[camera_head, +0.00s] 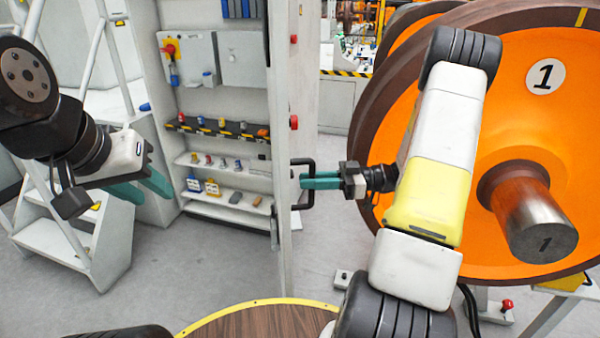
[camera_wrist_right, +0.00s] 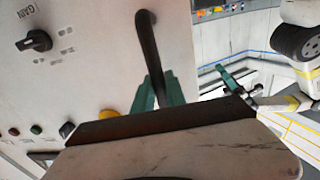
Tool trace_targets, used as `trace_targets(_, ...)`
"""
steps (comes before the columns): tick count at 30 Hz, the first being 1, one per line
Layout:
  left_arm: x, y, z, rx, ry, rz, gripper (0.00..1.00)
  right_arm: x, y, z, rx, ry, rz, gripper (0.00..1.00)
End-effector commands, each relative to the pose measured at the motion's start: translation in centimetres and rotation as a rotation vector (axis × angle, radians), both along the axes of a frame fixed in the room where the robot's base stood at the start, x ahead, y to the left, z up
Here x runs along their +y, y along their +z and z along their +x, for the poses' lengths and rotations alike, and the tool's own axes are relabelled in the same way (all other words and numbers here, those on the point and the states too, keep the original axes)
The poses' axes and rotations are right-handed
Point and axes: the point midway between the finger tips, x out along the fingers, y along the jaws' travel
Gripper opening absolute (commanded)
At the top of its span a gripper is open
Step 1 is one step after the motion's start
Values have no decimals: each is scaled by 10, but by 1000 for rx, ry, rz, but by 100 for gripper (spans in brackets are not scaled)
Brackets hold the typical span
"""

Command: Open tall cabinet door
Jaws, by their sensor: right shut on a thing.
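The tall cabinet door (camera_head: 283,110) stands swung out and shows almost edge-on in the head view. The cabinet's shelves (camera_head: 222,160) are exposed to its left. A black bar handle (camera_head: 312,168) sits on the door's outer face; it also shows in the right wrist view (camera_wrist_right: 149,50). My right gripper (camera_head: 305,181) reaches in from the right and is shut on this handle. In the wrist view, its green fingers (camera_wrist_right: 157,98) lie either side of the bar. My left gripper (camera_head: 145,190) is open and empty, left of the door and in front of the cabinet.
A large orange wheel (camera_head: 480,120) marked 1 stands close on the right, behind my right arm. White steps (camera_head: 70,240) stand at the left. A round wood-topped surface (camera_head: 260,320) lies at the bottom. Grey floor (camera_head: 210,270) is clear before the cabinet.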

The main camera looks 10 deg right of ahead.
Motion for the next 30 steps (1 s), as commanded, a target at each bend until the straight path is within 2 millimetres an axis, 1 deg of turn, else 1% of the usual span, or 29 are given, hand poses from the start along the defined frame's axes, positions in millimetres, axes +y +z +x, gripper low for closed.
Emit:
trace_targets(6,0,0,0,0,0,0,36,0,-1,1,1,-3,-3,0)
trace_targets(7,0,0,0,0,0,0,36,0,-1,1,1,-3,-3,20)
trace_targets(9,0,0,0,0,0,0,36,0,-1,1,1,-2,-3,34)
trace_targets(10,0,0,0,0,0,0,36,0,-1,1,1,-2,-2,38)
trace_targets(20,0,0,0,0,0,0,36,-2,0,0,0,-2,-2,38)
trace_targets(23,0,0,0,0,0,0,36,-11,-1,-1,0,-3,-2,38)
trace_targets(30,0,0,0,0,0,0,36,-52,-1,-8,0,-5,-2,38)
